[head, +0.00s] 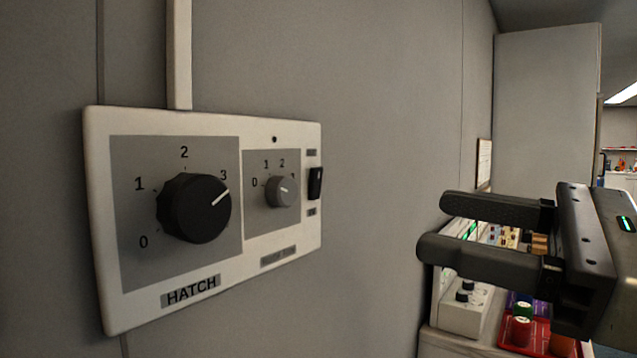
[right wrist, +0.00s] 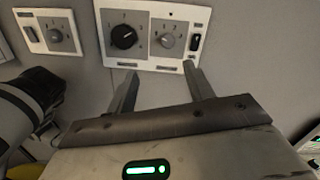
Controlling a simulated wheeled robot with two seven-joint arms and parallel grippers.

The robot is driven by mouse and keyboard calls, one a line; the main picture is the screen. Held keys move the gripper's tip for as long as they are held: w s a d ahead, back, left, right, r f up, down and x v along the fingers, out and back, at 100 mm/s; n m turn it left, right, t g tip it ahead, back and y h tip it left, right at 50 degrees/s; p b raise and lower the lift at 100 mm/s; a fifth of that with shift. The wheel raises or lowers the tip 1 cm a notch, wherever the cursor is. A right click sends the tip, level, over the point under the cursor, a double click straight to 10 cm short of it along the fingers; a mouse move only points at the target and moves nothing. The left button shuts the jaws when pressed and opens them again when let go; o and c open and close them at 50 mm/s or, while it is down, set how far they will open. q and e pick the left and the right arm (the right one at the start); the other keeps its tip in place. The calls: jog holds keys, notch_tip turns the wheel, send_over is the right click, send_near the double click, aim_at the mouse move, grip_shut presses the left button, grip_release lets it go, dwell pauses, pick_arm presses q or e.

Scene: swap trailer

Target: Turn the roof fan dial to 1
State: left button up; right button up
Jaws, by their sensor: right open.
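A white wall panel (head: 212,285) carries two dials. The large black dial (head: 195,208), labelled HATCH, has its white line pointing at 3. A small grey dial (head: 281,191) with a scale from 0 sits right of it; its label is too blurred to read, and its pointer is unclear. The same black dial (right wrist: 124,37) and grey dial (right wrist: 167,41) show in the right wrist view. No readable label names the roof fan. My right gripper (head: 433,226) is open and empty, right of the panel and apart from it. My left gripper is not seen.
A black switch (head: 315,183) sits at the panel's right edge. Another panel with a grey dial (right wrist: 55,36) is at upper left in the right wrist view. A red tray (head: 490,334) with coloured items lies below my right gripper. The wall between panel and gripper is bare.

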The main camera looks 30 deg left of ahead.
jog(key=r+n+h, duration=0.1)
jog(key=p, duration=0.5)
send_near(290, 193)
jog(key=shift+t, duration=0.4)
jog(key=a, duration=0.7)
jog(key=shift+a+r, duration=0.1)
jog(key=shift+a, duration=0.55)
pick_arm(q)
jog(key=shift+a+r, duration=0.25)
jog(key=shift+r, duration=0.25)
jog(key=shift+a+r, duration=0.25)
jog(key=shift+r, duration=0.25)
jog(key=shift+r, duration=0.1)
pick_arm(e)
jog(key=c, duration=1)
